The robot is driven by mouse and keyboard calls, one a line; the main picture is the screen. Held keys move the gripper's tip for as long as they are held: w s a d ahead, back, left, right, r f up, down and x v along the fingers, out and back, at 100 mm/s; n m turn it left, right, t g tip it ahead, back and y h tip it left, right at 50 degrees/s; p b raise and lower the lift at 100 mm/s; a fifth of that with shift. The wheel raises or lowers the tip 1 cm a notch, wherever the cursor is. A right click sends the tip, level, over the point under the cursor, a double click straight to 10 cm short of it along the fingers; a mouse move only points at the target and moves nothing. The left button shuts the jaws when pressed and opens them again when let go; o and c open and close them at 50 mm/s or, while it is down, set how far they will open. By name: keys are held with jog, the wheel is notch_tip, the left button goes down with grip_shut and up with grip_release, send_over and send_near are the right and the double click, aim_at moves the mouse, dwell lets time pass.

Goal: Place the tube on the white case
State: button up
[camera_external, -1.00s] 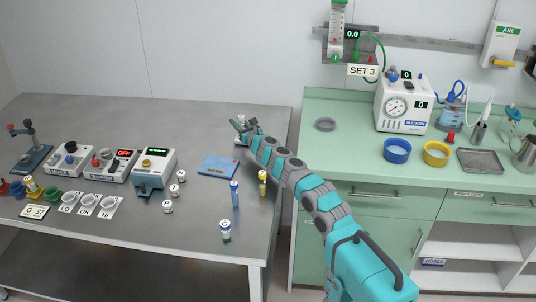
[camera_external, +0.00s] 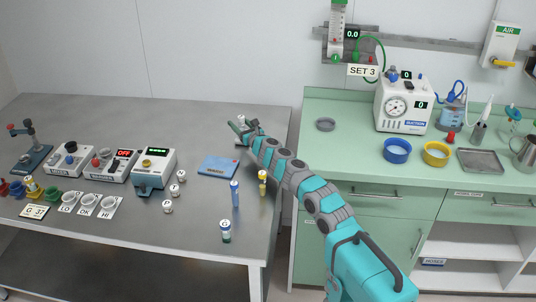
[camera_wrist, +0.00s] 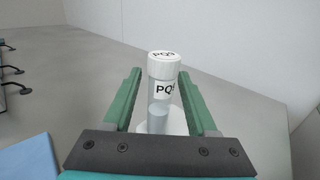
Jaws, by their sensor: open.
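My gripper (camera_wrist: 163,85) is open, with one green finger on each side of the tube. I cannot tell whether either finger touches it. In the external view my gripper (camera_external: 244,127) is at the back right of the grey table, with the tube largely hidden.
A blue booklet (camera_external: 219,166) lies left of my gripper. The counter's left front is clear.

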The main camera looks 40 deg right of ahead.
jog(key=s, duration=0.3)
jog(key=s+b, duration=0.1)
jog(key=s, duration=0.6)
jog(key=shift+a+b, duration=0.4)
jog(key=shift+s, duration=0.45)
